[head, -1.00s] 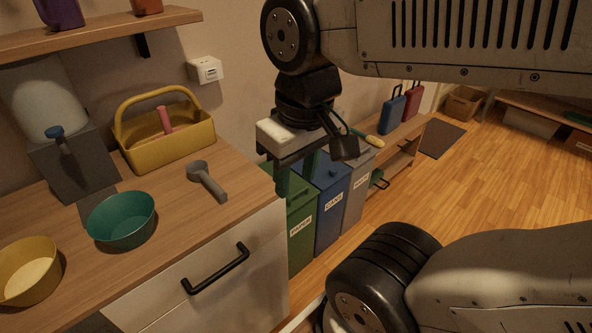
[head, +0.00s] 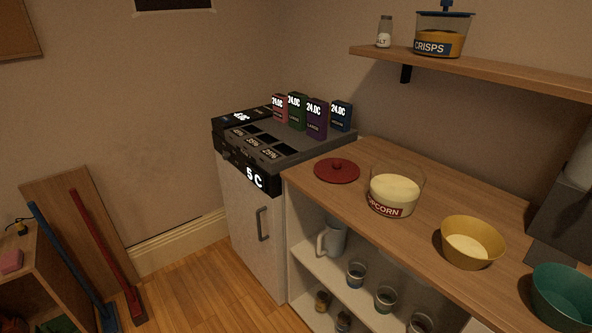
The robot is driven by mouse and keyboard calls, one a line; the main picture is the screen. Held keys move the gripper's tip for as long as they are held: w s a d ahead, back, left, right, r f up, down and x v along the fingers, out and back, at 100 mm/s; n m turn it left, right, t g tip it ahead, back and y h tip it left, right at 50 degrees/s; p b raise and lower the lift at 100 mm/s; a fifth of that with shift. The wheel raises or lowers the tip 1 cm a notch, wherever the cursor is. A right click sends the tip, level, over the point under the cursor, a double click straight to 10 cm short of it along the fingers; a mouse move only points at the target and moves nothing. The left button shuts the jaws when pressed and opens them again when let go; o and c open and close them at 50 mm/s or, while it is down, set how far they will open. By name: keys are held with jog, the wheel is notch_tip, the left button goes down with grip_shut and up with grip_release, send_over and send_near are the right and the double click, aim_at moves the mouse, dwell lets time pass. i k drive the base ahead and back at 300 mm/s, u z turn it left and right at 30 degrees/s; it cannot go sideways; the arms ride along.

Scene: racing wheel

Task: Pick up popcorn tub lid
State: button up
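My gripper is not in the head view now.
The wooden counter (head: 365,153) has a yellow bowl (head: 472,243) and a teal bowl (head: 563,297) to the right. A black unit with boxes (head: 316,118) stands left of the lid. A shelf (head: 480,66) hangs above. Open floor (head: 225,285) lies in front.

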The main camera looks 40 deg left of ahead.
aim_at(335, 170)
jog(key=u, duration=1.25)
